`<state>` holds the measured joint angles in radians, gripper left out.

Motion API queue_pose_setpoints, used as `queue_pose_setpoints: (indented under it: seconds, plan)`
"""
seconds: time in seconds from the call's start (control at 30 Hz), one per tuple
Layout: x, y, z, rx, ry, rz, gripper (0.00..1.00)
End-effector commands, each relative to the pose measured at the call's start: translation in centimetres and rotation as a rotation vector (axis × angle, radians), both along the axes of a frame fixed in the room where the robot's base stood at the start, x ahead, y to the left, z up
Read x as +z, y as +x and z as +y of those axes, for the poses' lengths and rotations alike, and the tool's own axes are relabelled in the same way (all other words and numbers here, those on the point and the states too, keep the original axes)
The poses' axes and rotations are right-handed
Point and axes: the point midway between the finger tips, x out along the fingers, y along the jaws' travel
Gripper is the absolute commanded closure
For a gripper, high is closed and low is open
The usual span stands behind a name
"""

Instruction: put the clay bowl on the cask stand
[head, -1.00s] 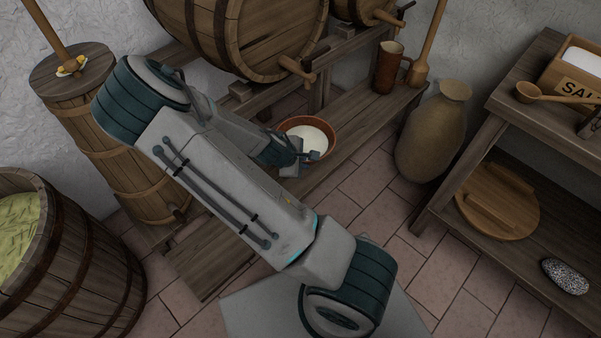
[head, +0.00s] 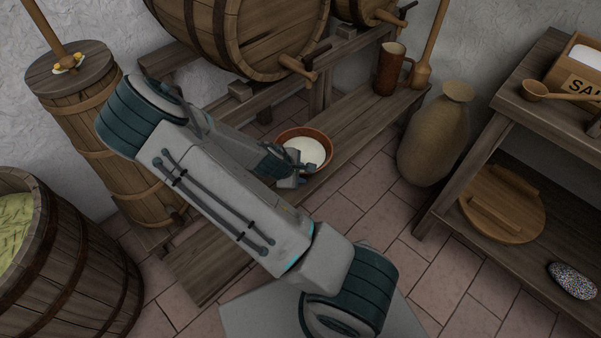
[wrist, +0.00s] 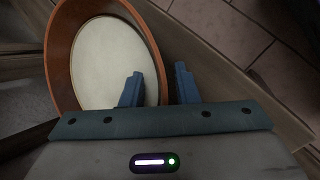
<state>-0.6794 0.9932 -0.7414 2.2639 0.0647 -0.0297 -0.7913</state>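The clay bowl (head: 327,162) is reddish-brown with pale contents. In the head view it is over the low plank of the cask stand (head: 362,121), apparently level; I cannot tell whether its base touches the wood. My gripper (head: 294,178) is at the bowl's near side, partly hidden by my arm. In the wrist view the bowl (wrist: 62,62) fills the upper left. My gripper's fingers (wrist: 158,86) straddle its wall, one inside the rim and one outside. The bowl moves with the gripper, so it appears held, though finger contact is not clear.
A large cask (head: 240,35) rests above on the stand. A brown mug (head: 388,70) stands farther along the low plank. A wooden churn (head: 95,130) stands left; the plank between bowl and mug is bare.

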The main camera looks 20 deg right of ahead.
Motion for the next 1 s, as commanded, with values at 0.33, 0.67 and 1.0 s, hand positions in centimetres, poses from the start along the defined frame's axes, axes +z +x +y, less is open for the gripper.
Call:
queue_pose_setpoints:
  seconds: [0.33, 0.67, 1.0]
  plan:
    - [0.8, -0.1, 0.3, 0.000, 0.001, 0.000, 0.73]
    - [6.5, -1.2, 3.9, 0.003, 0.001, -0.001, 0.73]
    - [9.9, -2.1, 6.3, -0.001, 0.002, 0.000, 0.73]
